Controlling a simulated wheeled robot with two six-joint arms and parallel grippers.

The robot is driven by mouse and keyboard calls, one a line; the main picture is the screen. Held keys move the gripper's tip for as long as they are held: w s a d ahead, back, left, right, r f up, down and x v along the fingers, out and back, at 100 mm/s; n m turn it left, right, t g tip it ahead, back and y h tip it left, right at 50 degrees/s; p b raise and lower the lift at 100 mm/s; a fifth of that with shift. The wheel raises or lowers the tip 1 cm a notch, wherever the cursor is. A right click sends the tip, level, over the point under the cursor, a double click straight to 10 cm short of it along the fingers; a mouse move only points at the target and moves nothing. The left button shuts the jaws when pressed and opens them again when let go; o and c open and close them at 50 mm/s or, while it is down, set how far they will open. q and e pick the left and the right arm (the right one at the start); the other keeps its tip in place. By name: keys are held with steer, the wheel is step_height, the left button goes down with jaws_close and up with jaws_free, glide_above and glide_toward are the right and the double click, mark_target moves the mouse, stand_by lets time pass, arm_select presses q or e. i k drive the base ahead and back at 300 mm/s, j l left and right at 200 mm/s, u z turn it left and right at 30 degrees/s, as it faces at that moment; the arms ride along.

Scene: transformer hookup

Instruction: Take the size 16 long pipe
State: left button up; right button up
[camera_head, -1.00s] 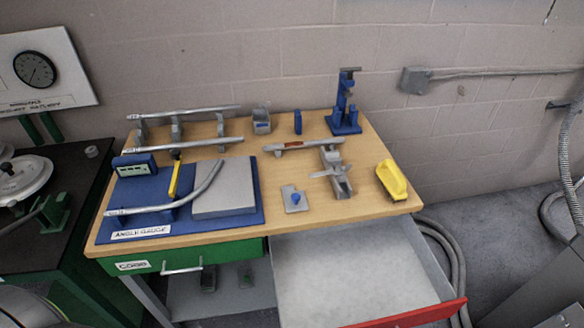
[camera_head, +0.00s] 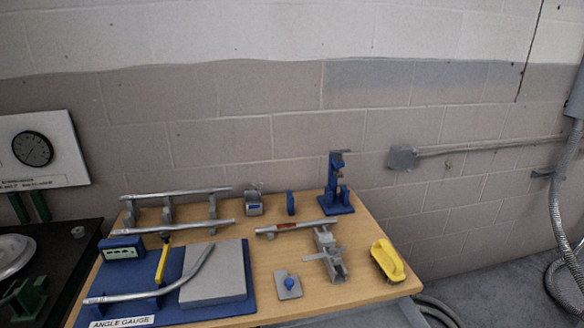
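Two long straight grey metal pipes lie at the back left of the wooden table in the head view. The rear pipe (camera_head: 178,193) rests across upright grey supports (camera_head: 168,210). The front pipe (camera_head: 178,227) lies parallel to it, nearer to me. The size marks on the pipes are too small to read, so I cannot tell which one is size 16. A bent pipe (camera_head: 165,291) lies on the blue angle gauge board (camera_head: 233,308). Neither of my grippers shows.
The wooden table (camera_head: 355,285) also holds a grey block (camera_head: 215,273), a blue-and-yellow gauge, a grey vise (camera_head: 328,254), a blue stand (camera_head: 336,190) and a yellow-handled brush (camera_head: 388,260). A block wall stands behind. A dark bench (camera_head: 62,265) stands left.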

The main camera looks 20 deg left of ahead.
mark_target(104, 301)
steer(key=u, duration=1.5)
